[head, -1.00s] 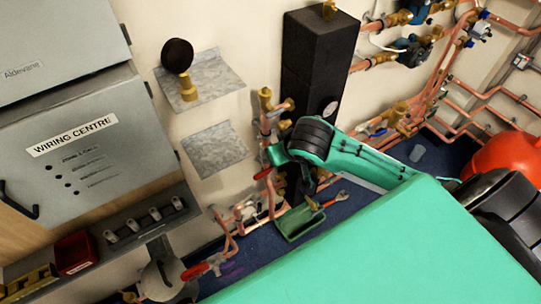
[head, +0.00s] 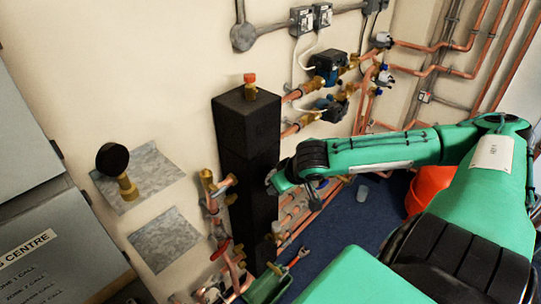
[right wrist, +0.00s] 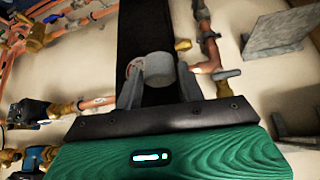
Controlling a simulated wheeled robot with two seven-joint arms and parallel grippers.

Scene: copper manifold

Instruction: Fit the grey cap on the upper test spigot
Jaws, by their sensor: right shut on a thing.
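My right gripper (right wrist: 160,85) is shut on a grey cylinder, the grey cap (right wrist: 161,68), in the right wrist view. The cap sits between the fingertips, in front of the black column (right wrist: 145,25). In the head view my right gripper (head: 272,184) is at the lower right side of the black column (head: 246,140), and I cannot make out the cap there. Brass fittings (head: 208,180) on copper pipe stand left of the column. They also show in the right wrist view (right wrist: 226,76). I cannot tell which fitting is the upper test spigot. My left gripper is not in view.
A red-topped brass fitting (head: 250,84) stands on the column. A black gauge (head: 113,160) and metal plates (head: 165,240) are on the left wall. Pumps (head: 328,68) and copper pipes lie to the right.

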